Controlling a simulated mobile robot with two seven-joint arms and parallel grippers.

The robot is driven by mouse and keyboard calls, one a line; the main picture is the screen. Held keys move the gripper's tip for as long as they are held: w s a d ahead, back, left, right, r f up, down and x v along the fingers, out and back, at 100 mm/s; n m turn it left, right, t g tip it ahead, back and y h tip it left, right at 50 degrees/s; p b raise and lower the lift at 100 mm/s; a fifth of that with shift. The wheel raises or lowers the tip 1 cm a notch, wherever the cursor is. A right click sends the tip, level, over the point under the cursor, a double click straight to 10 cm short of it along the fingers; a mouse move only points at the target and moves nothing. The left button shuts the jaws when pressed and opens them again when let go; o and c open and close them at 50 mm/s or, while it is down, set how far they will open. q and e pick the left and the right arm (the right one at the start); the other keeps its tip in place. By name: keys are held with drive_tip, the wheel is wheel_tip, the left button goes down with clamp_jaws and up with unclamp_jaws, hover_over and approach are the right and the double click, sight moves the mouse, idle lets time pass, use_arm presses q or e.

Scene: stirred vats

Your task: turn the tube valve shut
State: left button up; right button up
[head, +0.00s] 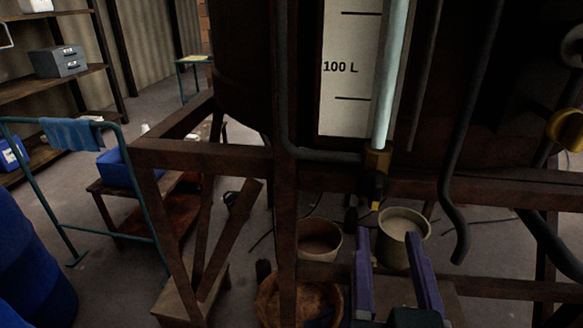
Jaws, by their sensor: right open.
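The tube valve (377,163) is a small brass-yellow fitting at the foot of the pale sight tube (391,80), beside the white scale plate marked 100 L. A thin yellowish piece hangs down below the valve body; it looks like its lever, though the dark surroundings make this unclear. My right gripper (387,236) comes up from the bottom of the picture with its two purple fingers apart. It is empty and sits below the valve in the picture, apart from it. My left gripper is not in view.
A rusty frame (205,157) carries the dark vat. Pale buckets (403,222) stand behind and beside my fingers. A dark hose (460,140) hangs to the right. A yellow round fitting (566,129) is at the right edge. Blue drums (30,265) stand at lower left.

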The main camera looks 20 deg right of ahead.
sight(379, 187)
drive_tip(key=p+x, duration=0.1)
drive_tip(key=x, duration=0.8)
drive_tip(key=shift+w+r, duration=0.1)
drive_tip(key=shift+w, duration=0.05)
drive_tip(key=shift+c, duration=0.4)
clamp_jaws()
